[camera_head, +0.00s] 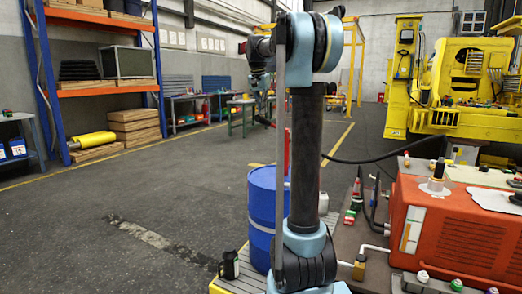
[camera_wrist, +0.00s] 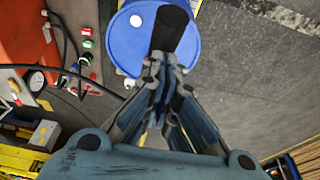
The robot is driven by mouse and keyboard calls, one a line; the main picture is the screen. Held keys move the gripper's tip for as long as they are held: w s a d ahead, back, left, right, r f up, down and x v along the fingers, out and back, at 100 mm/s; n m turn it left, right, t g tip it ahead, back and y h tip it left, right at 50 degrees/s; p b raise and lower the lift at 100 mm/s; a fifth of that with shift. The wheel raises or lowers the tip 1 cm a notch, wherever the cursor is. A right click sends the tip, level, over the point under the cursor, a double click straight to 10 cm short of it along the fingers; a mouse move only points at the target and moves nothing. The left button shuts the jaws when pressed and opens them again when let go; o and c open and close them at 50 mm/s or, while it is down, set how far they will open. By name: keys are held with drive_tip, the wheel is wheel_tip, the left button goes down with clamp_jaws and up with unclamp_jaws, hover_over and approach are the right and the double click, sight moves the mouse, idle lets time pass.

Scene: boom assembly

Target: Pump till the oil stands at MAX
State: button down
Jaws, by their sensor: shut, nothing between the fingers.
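My gripper (camera_wrist: 167,62) is shut and empty in the wrist view, with its fingertips over the blue drum's (camera_wrist: 192,50) top. The blue drum stands behind my arm (camera_head: 261,205). The orange unit (camera_head: 455,235) at the right has a pale upright strip (camera_head: 411,230) on its front, possibly a gauge. No oil level or MAX mark can be read, and no pump is clearly identifiable.
Hoses and small coloured fittings (camera_wrist: 87,43) lie beside the orange unit. A yellow machine (camera_head: 465,75) is at the back right. A blue and orange rack (camera_head: 98,90) is at the left. The grey floor at left is clear.

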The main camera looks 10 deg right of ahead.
drive_tip(key=shift+s+a+f+x, duration=0.45)
drive_tip(key=shift+s+a+x, duration=0.8)
drive_tip(key=shift+x, duration=6.4)
drive_tip(key=w+d+v, duration=0.1)
drive_tip(key=v, duration=0.5)
drive_tip(key=w+d+v, duration=0.1)
drive_tip(key=v, duration=0.5)
drive_tip(key=w+d+r+v, duration=0.1)
drive_tip(key=v, duration=0.5)
drive_tip(key=shift+r, duration=0.4)
drive_tip(key=shift+s+a+f+x, duration=0.25)
drive_tip(key=shift+s+a+x, duration=0.55)
drive_tip(key=shift+x, duration=3.85)
drive_tip(key=shift+s+a+f+x, duration=0.4)
drive_tip(key=shift+s+x, duration=0.6)
drive_tip(key=shift+x, duration=3.7)
drive_tip(key=w+v, duration=0.1)
drive_tip(key=v, duration=0.5)
drive_tip(key=w+d+v, duration=0.1)
drive_tip(key=v, duration=0.5)
drive_tip(key=w+d+r+v, duration=0.1)
drive_tip(key=v, duration=0.6)
drive_tip(key=shift+w+d, duration=0.15)
drive_tip(key=shift+w, duration=0.2)
